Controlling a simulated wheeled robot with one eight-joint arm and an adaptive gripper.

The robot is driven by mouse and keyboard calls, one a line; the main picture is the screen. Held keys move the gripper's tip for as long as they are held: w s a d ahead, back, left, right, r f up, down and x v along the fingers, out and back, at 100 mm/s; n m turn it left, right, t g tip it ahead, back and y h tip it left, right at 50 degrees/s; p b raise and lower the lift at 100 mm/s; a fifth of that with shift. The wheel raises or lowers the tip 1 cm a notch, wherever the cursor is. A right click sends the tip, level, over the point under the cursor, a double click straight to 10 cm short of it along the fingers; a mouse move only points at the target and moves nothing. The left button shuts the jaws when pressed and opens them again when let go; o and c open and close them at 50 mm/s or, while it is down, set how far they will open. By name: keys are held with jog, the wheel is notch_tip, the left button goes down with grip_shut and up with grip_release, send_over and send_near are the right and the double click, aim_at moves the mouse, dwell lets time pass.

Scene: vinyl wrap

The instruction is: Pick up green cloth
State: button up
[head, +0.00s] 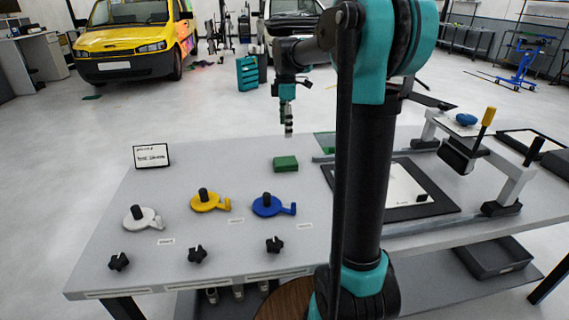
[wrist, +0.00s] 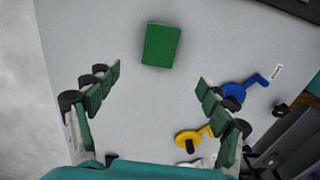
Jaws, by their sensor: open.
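The green cloth (head: 286,163) is a small folded block lying flat on the grey table (head: 110,240), behind the blue tool. In the wrist view the green cloth (wrist: 161,45) lies beyond the fingertips, between their lines and apart from both. My gripper (head: 288,130) hangs above the table near the cloth, pointing down. In the wrist view my gripper (wrist: 158,78) has its two green-padded fingers spread wide with nothing between them.
White (head: 141,218), yellow (head: 210,201) and blue (head: 272,205) handled tools stand left and in front of the cloth, with black knobs (head: 197,254) nearer. A small sign (head: 151,156) stands at the back left. A black-framed board (head: 400,188) and a press (head: 465,155) are to the right.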

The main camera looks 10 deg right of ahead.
aim_at(285, 161)
notch_tip(285, 161, down, 14)
jog(key=shift+a+r, duration=0.1)
jog(key=shift+r, duration=0.05)
dwell(0.4)
jog(key=c, duration=1.1)
jog(key=shift+r, duration=0.1)
notch_tip(285, 161, up, 20)
